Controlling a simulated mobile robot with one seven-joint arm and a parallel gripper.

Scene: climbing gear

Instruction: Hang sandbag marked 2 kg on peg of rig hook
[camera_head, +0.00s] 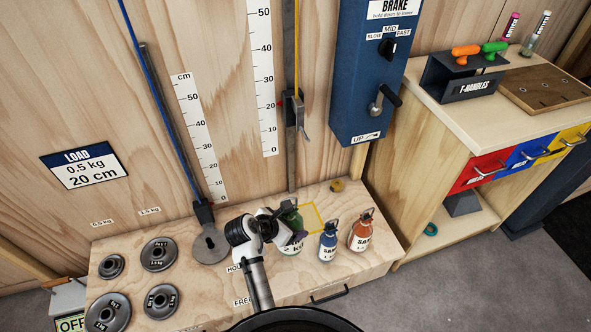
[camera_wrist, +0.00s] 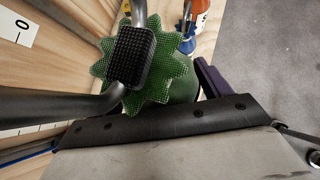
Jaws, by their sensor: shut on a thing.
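The green sandbag (camera_head: 291,218) stands on the wooden bench, partly hidden behind my gripper (camera_head: 284,228). Only part of its white label shows, and I cannot read the full marking. In the wrist view its frilled green top (camera_wrist: 155,85) lies by a black textured finger pad (camera_wrist: 133,57), with a metal loop beside it. My gripper is shut on the green sandbag. The rig hook (camera_head: 299,112) hangs on the vertical rail above and behind, with its peg small in view. A blue sandbag (camera_head: 328,243) and an orange sandbag (camera_head: 361,232) stand to the right.
A yellow outlined square (camera_head: 310,217) lies on the bench behind the bags. Several weight plates (camera_head: 160,252) lie at the left. A blue brake box (camera_head: 378,70) hangs right of the rail. A side cabinet (camera_head: 440,95) stands at the right.

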